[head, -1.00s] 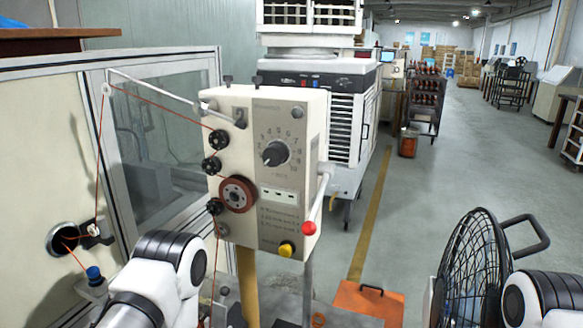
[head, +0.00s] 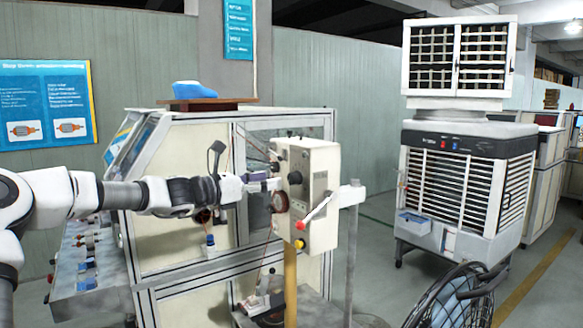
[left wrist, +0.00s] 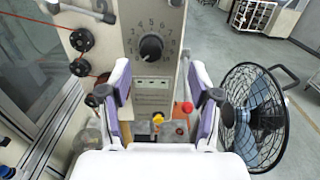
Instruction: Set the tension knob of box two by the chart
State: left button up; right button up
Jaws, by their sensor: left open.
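A cream tension box (head: 318,195) stands on a yellow post. Its face, seen edge-on in the head view, carries a black knob (head: 294,178). In the left wrist view the knob (left wrist: 151,47) sits on a numbered dial, with printed lines (left wrist: 152,96) below, too small to read. My left gripper (head: 268,183) is in front of the box face. In the left wrist view its purple-sided fingers (left wrist: 159,68) are apart, with the knob between and beyond the tips and nothing held. I cannot tell the box's number. My right gripper is out of view.
A red ball lever (left wrist: 187,107) and a yellow button (left wrist: 158,118) are low on the box. Black guide wheels (left wrist: 80,40) with red wire are left of the dial. A wire-guarded fan (left wrist: 255,118) stands right. A winding machine cabinet (head: 180,190) is behind my left arm.

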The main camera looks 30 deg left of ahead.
aim_at(290, 179)
pick_arm(q)
jog(key=w+p, duration=0.1)
jog(key=w, duration=0.1)
jog(key=w+f, duration=0.1)
jog(key=w, duration=0.2)
jog(key=shift+w+a+f+p, duration=0.1)
jog(key=shift+w+f+p, duration=0.15)
jog(key=shift+p, duration=0.1)
jog(key=shift+w+d+r+p, duration=0.2)
jog(key=shift+w+d+p, duration=0.2)
jog(key=shift+w+d, duration=0.65)
jog(key=shift+d, duration=0.2)
jog(key=shift+a+f, duration=0.1)
jog(key=shift+a, duration=0.4)
jog(key=c, duration=0.9)
jog(key=shift+d, duration=0.15)
jog(key=shift+c, duration=1.3)
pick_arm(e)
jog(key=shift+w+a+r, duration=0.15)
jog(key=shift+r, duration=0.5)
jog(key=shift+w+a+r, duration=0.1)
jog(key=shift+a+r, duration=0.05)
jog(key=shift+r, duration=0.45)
